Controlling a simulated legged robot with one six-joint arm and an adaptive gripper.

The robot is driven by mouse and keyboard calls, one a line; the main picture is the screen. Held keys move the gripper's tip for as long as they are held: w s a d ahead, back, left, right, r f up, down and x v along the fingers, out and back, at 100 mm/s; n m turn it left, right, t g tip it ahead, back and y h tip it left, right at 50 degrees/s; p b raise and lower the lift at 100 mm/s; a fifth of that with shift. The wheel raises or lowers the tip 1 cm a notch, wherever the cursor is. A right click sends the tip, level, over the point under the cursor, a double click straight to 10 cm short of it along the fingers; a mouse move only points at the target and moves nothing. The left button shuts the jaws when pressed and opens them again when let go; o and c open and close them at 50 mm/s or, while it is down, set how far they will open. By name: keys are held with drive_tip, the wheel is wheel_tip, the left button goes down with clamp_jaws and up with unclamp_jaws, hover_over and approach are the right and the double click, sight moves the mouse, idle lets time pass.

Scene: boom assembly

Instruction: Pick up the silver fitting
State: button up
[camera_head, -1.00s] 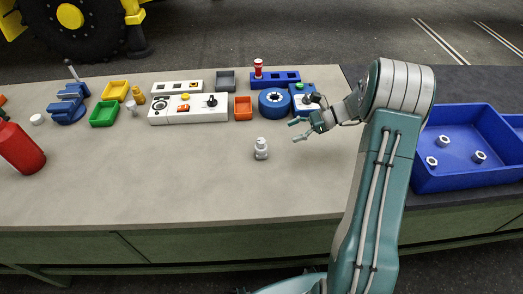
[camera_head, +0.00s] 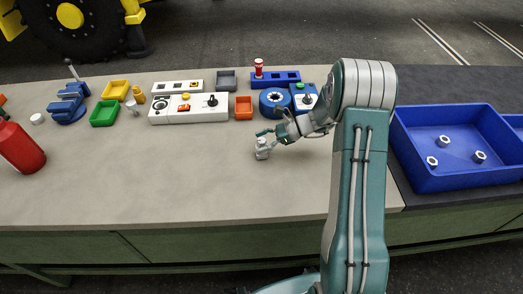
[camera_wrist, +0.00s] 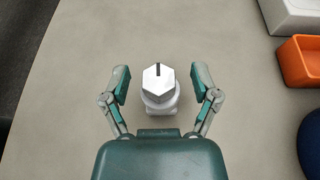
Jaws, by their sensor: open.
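The silver fitting (camera_head: 262,148) stands upright on the bare middle of the bench. In the wrist view the fitting (camera_wrist: 158,84) shows its hexagonal top with a dark slot, over a rounder lighter base. My gripper (camera_head: 263,143) is at the fitting, coming in from the right. In the wrist view my gripper (camera_wrist: 161,84) is open, with one finger on each side of the fitting and a visible gap on both sides. My palm covers the area just below the fitting in that view.
Behind the fitting are a white control panel (camera_head: 188,108), an orange bin (camera_head: 243,107) and a blue round part (camera_head: 274,101). A large blue tray (camera_head: 408,150) with several white nuts stands at the right. The front bench surface is clear.

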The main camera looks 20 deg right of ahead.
clamp_jaws()
drive_tip(key=shift+r, duration=0.1)
